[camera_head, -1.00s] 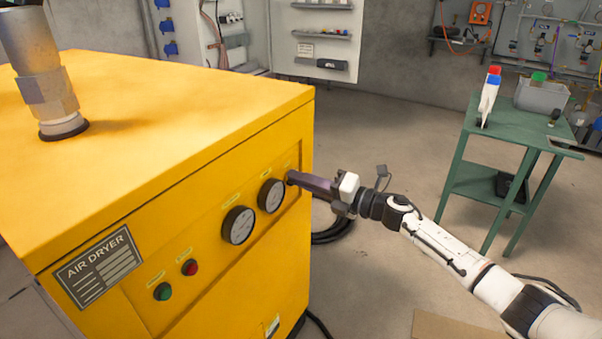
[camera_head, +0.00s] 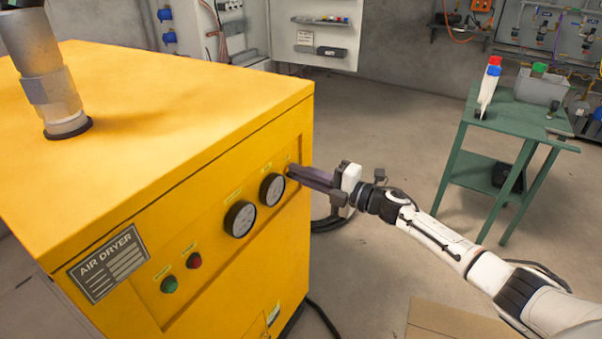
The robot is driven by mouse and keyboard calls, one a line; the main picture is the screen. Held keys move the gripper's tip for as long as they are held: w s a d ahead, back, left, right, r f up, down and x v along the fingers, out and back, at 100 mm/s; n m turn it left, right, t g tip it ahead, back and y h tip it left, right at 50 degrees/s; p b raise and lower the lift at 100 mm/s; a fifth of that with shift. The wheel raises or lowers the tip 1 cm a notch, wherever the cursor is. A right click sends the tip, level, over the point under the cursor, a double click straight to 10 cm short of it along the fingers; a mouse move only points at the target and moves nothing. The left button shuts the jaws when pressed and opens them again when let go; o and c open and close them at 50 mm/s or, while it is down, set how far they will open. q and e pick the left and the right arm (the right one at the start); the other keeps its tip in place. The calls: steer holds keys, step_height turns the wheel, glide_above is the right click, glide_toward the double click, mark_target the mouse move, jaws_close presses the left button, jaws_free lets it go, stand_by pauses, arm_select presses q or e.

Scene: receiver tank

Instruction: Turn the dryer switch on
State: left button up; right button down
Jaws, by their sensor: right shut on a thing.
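The yellow air dryer (camera_head: 170,120) stands at the left, with its front panel facing right. On the panel are a green button (camera_head: 169,284), a red button (camera_head: 194,260) and two round gauges, one (camera_head: 240,219) left of the other (camera_head: 272,189). My right gripper (camera_head: 292,172) reaches in from the right, its dark fingers touching the panel's far right end, just past the right gauge. It is shut on the dryer switch there, which the fingers hide. My left gripper is not in view.
A green table (camera_head: 535,120) with bottles and a grey bin (camera_head: 541,88) stands at the right. A cardboard box (camera_head: 455,322) lies at the bottom right. Black hoses lie on the floor beside the dryer. The floor between dryer and table is clear.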

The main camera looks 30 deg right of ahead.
steer(key=c, duration=1.8)
jaws_free()
steer(key=shift+c, duration=0.2)
steer(key=v, duration=1)
steer(key=shift+d, duration=0.15)
steer(key=shift+s, duration=0.1)
steer(key=s+a+f+m+g+h+p, duration=0.1)
steer(key=s+a+f+m+h, duration=0.2)
steer(key=s+a+f+m, duration=0.6)
steer(key=s+a+f+m+g+h, duration=0.25)
steer(key=s+a+f+m, duration=0.25)
steer(key=s+f+m, duration=0.4)
steer(key=s+a+f+m+g, duration=0.3)
steer(key=s+a+f, duration=0.2)
steer(key=s+a, duration=0.2)
steer(key=shift+s+a+m+h, duration=0.3)
steer(key=shift+s+m+h, duration=0.15)
steer(key=shift+s, duration=0.6)
